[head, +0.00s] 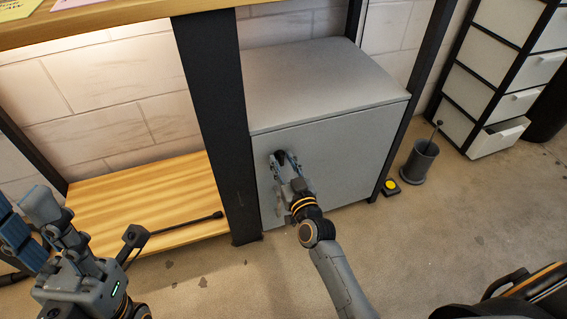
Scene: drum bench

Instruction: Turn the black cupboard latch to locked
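The grey cupboard (345,150) stands on the floor under the bench, its front door closed as far as I can see. The black latch (281,155) is a small dark shape near the door's upper left. My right gripper (283,162) is at the latch, with its two fingers on either side of it. The fingers partly cover the latch, so its angle is unclear. I cannot tell whether they press on it. My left gripper (40,212) is at the lower left, away from the cupboard; its finger gap is not clear.
A black bench leg (215,120) stands just left of the cupboard. A dark pot (419,160) and a yellow button box (390,186) are on the floor to its right. A drawer unit (497,85) has a lower drawer partly out. A wooden shelf (150,205) is at left.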

